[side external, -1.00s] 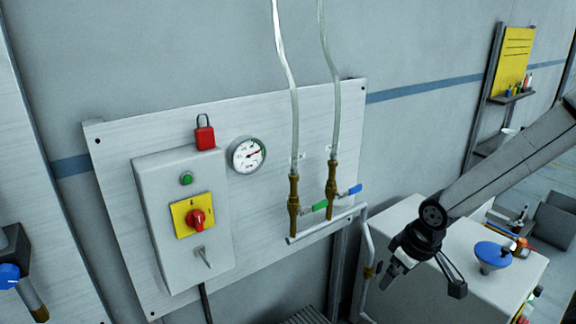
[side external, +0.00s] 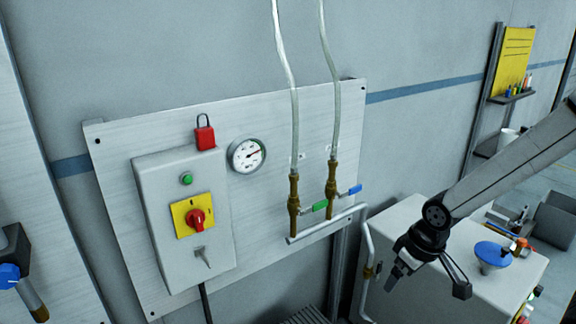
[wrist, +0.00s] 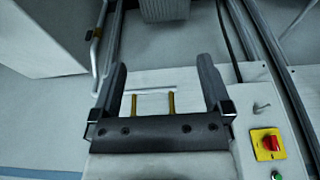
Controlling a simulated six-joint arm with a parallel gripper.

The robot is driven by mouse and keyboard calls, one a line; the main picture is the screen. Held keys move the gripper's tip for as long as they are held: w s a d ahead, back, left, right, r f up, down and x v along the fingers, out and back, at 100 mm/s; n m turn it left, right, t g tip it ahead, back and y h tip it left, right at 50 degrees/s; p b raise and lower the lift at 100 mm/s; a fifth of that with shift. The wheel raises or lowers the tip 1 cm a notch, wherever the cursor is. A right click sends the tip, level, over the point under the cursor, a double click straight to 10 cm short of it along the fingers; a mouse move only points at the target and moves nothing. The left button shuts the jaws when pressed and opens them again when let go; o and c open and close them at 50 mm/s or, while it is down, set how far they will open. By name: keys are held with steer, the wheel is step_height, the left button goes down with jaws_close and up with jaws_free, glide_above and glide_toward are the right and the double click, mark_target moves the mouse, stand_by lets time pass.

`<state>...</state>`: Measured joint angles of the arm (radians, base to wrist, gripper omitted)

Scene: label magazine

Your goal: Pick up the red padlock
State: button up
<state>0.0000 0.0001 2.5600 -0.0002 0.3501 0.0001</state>
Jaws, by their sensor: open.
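The red padlock (side external: 205,134) stands upright on top of the grey control box (side external: 170,235), its shackle pointing up, in the side external view. It is not visible in the wrist view. My gripper (side external: 425,283) is open and empty at the right of the side external view, in front of the white cabinet, lower than the padlock and well to its right. In the wrist view my gripper (wrist: 160,82) shows its two fingers spread apart with nothing between them.
A pressure gauge (side external: 246,155) is just right of the padlock. Two brass valves with a green handle (side external: 319,206) and a blue handle (side external: 355,190) and clear hoses stand between the padlock and my gripper. A white cabinet (side external: 400,215) carries a blue funnel (side external: 492,255).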

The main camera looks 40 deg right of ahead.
mark_target(207, 134)
stand_by(0.5)
steer(key=w+a+r+n+t+h, duration=0.1)
steer(key=w+a+r+n+t, duration=0.15)
steer(key=w+r+n, duration=0.5)
steer(key=w+a+r+n+t+h, duration=0.15)
steer(key=w+a+n, duration=0.25)
steer(key=w+n, duration=0.75)
steer(key=w+a+r+n+t, duration=0.2)
steer(key=w+a+r+n, duration=0.2)
steer(key=a+r+n, duration=0.1)
steer(key=w+a+r+n+t+y, duration=0.1)
steer(key=w+a+r+n+t, duration=0.2)
steer(key=w+a+r+n, duration=0.1)
steer(key=w+a+r+n+t+y, duration=0.1)
steer(key=w+a+r+n+t, duration=0.1)
steer(key=w+a+r+n, duration=0.3)
steer(key=shift+a+r+n+y, duration=0.2)
steer(key=shift+a+n, duration=0.2)
steer(key=shift+n, duration=0.35)
steer(key=shift+a+r+n+y, duration=0.15)
steer(key=shift+a+n, duration=0.2)
steer(key=shift+n, duration=0.4)
steer(key=shift+x, duration=1.3)
steer(key=shift+w, duration=0.1)
steer(key=shift+r+x, duration=0.2)
steer(key=shift+x, duration=2.25)
